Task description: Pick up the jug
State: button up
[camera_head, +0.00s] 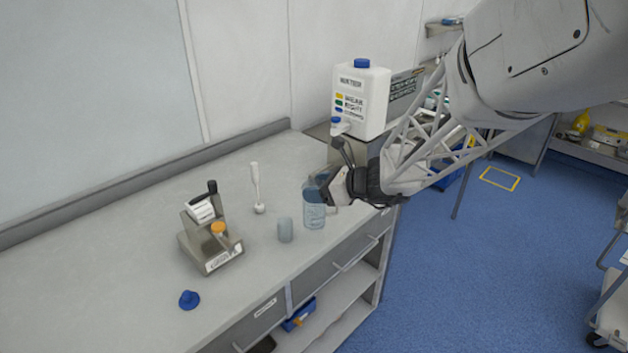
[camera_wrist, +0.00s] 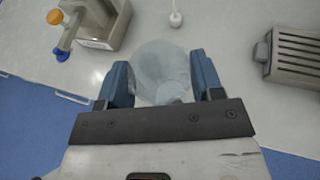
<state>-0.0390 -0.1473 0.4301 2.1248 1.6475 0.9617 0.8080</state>
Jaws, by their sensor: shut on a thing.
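The jug (camera_head: 314,214) is a clear, bluish see-through vessel standing upright near the front edge of the grey worktop. My gripper (camera_head: 325,188) reaches it from the right at its upper part, and partly hides it. In the wrist view the jug (camera_wrist: 158,58) shows as a pale round shape between the two blue fingers of my gripper (camera_wrist: 160,70). The fingers are shut on its sides. In the head view its base looks on or very close to the worktop; I cannot tell which.
A metal stand (camera_head: 212,238) and a blue cap (camera_head: 189,300) are further left. A white canister (camera_head: 362,97) stands high behind my gripper. A slotted grey box (camera_wrist: 293,55) is at right.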

jog(key=shift+s+d+r, duration=0.1)
jog(key=shift+s+d, duration=0.1)
jog(key=shift+s, duration=0.4)
jog(key=shift+s+d, duration=0.15)
jog(key=shift+s, duration=0.4)
jog(key=shift+a, duration=0.1)
